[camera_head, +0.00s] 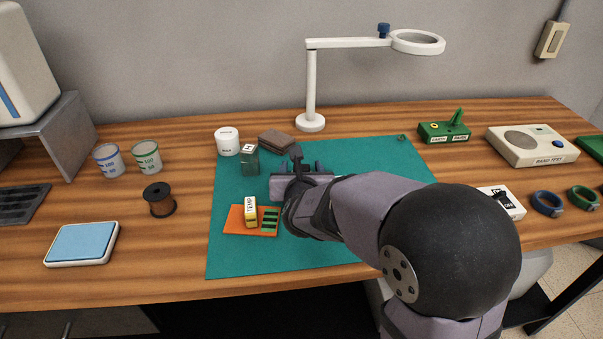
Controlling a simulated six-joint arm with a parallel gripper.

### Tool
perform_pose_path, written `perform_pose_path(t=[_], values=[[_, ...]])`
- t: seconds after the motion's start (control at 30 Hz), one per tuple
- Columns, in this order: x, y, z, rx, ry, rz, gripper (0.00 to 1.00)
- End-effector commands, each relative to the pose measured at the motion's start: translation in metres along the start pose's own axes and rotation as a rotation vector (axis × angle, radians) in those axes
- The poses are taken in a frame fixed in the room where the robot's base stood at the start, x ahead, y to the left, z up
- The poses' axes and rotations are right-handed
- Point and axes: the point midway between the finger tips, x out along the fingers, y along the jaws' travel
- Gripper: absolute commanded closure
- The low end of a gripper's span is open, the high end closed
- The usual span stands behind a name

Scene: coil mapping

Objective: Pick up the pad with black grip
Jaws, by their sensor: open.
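I cannot clearly make out a pad with a black grip. A flat brown block (277,141) lies at the back edge of the green mat, just beyond my gripper and to its left; no grip is plain on it. A blue-topped white pad (82,243) lies on the bare wood at the far left, with no black grip showing. My gripper (305,165) is open low over the middle of the mat, seen from behind. My wrist and arm hide part of the mat and anything right under the jaws.
A magnifier lamp (311,90) stands behind. The mat's front left is clear.

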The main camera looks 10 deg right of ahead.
Motion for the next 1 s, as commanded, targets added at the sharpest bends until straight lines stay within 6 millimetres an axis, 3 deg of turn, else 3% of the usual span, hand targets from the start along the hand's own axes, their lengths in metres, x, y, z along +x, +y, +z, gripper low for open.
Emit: perform_pose_path(t=[0.23,0.37,0.57,0.67,0.87,1.0], values=[[0.001,0.0,0.0,0.001,-0.001,0.0,0.49],[0.001,0.0,0.0,0.001,0.0,0.0,0.8],[0.0,0.0,0.001,0.001,-0.001,0.0,0.83],[0.0,0.0,0.001,0.001,0.0,0.0,0.98],[-0.006,0.0,0.016,0.003,-0.003,0.0,0.98],[-0.014,0.0,0.037,0.004,-0.004,0.0,0.98]])
